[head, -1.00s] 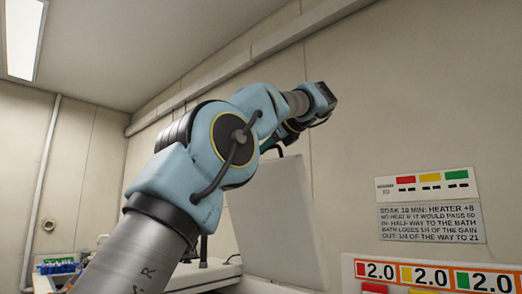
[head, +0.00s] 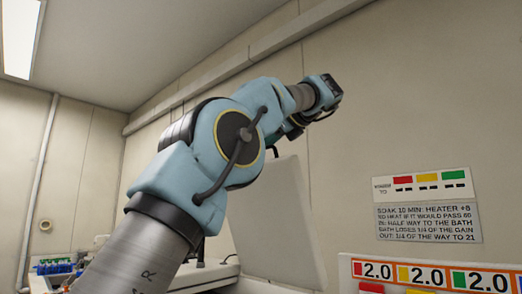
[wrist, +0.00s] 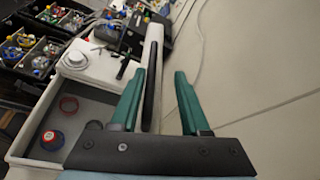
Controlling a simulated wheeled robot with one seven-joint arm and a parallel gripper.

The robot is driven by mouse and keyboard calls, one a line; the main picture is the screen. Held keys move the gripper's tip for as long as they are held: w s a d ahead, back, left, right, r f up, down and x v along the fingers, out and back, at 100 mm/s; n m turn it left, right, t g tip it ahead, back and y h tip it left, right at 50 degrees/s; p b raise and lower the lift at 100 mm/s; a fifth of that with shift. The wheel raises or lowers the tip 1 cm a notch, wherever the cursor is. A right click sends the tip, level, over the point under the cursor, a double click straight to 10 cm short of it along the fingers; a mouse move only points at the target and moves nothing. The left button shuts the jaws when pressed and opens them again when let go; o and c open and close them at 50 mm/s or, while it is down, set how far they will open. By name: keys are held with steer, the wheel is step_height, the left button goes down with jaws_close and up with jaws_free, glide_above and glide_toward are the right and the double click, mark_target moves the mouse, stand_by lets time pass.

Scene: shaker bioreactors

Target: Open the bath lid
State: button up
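The bath lid (head: 277,225) stands raised and nearly upright against the wall side, a pale flat panel partly hidden behind my arm. In the wrist view the lid (wrist: 155,45) shows nearly edge-on, with a dark strip along its left side. My gripper (wrist: 160,74) has two green fingers spread apart, one on each side of the lid's edge in the picture. I cannot tell whether either finger touches it. The bath (wrist: 22,148) lies uncovered at the left of the wrist view. A red ring (wrist: 68,104) and a red-and-blue round item (wrist: 52,139) are inside.
Black bins (wrist: 48,48) of coloured items stand beyond the bath. A white unit with a round knob (wrist: 75,58) is at its far end. A sign (head: 428,223) hangs on the wall. Bare wall lies to the right of my gripper.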

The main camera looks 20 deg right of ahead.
step_height(320, 180, up, 3)
glide_above(285, 157)
steer(key=shift+f, duration=0.15)
stand_by(0.5)
